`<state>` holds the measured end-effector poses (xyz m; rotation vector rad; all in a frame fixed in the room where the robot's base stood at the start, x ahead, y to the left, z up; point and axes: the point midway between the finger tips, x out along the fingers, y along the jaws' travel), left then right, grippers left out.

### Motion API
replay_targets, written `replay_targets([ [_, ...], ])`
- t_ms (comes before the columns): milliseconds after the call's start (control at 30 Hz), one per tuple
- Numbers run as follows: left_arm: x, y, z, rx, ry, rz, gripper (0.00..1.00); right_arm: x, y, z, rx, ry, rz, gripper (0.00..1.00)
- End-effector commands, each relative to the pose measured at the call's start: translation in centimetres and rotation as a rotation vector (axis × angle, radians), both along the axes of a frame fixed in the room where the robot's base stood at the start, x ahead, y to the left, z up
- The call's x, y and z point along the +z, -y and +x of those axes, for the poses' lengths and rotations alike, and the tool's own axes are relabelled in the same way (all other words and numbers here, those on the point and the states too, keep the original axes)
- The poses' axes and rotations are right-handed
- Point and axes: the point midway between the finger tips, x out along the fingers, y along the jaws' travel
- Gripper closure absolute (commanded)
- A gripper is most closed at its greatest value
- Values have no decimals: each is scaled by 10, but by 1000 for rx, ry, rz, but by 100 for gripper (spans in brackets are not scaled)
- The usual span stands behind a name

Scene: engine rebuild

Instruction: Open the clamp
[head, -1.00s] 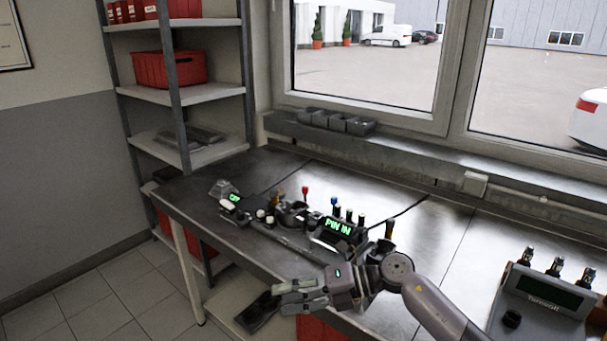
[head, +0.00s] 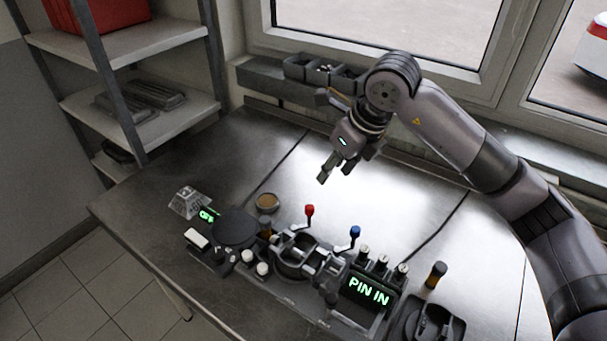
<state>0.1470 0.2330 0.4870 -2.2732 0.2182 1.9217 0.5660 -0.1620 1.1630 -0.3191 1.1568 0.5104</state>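The clamp appears to be part of the dark fixture (head: 297,255) on the bench, with round grey jaws. A red-knobbed lever (head: 309,211) and a blue-knobbed lever (head: 355,232) stand upright beside it. Whether the jaws are closed is too small to tell. My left gripper is out of view.
A small display (head: 209,215) and a dark round pad (head: 234,228) lie left of the fixture. Grey bins (head: 318,72) line the sill. The bench behind is clear.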

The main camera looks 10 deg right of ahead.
Motion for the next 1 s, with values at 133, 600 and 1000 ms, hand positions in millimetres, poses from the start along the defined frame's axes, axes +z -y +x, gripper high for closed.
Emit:
replay_targets([
  [133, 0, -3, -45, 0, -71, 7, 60, -5, 1, 2, -4, 5, -17, 61],
  [600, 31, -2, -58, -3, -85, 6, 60, -92, -20, 32, -4, 0, -12, 61],
  [1000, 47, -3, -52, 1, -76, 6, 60, -152, -32, 52, -3, 4, -12, 61],
])
